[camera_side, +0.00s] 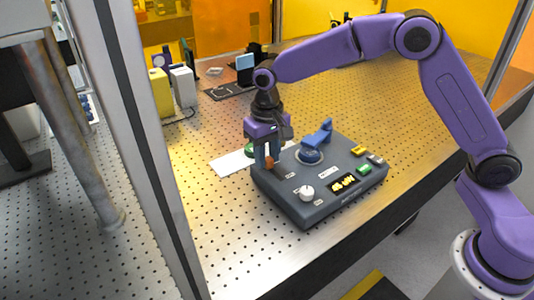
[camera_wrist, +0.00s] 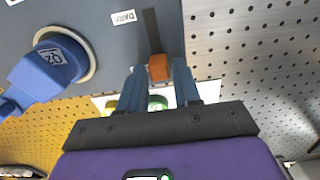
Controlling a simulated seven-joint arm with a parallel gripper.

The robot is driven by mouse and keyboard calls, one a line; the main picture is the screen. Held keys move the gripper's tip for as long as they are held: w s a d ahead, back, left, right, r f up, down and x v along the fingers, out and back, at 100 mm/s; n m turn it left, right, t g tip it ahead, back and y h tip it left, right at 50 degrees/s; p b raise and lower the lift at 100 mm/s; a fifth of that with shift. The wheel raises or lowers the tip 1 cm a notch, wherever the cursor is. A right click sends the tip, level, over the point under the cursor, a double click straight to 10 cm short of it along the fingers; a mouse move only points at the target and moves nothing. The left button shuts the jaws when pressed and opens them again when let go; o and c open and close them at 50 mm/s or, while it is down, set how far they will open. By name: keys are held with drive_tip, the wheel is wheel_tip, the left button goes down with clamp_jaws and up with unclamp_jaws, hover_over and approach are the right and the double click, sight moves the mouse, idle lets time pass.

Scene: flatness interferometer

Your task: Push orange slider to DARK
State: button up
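The orange slider (camera_wrist: 158,67) sits at the near end of a dark slot in the grey control box (camera_side: 310,207). In the side view the slider (camera_side: 269,162) shows low at my fingertips, partly hidden by them. My gripper (camera_wrist: 160,68) points down over the box's left corner. Its two blue fingers stand apart, one on each side of the slider, with a narrow gap visible on the right. I cannot tell whether the left finger touches it.
A blue lever (camera_side: 318,135) on a round dial stands beside the slot. The box also has a white knob (camera_side: 306,193), a lit display (camera_side: 344,184) and a green button (camera_side: 364,169). A white sheet (camera_side: 229,164) with green-rimmed pieces lies behind my gripper. Perforated tabletop surrounds the box.

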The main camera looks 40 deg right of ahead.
sight(280, 178)
clamp_jaws()
drive_tip(key=shift+s, duration=2.55)
drive_tip(key=shift+o, duration=1.2)
unclamp_jaws()
drive_tip(key=shift+s, duration=0.1)
drive_tip(key=shift+o, duration=0.9)
wheel_tip(280, 178, up, 17)
drive_tip(key=shift+r, duration=0.2)
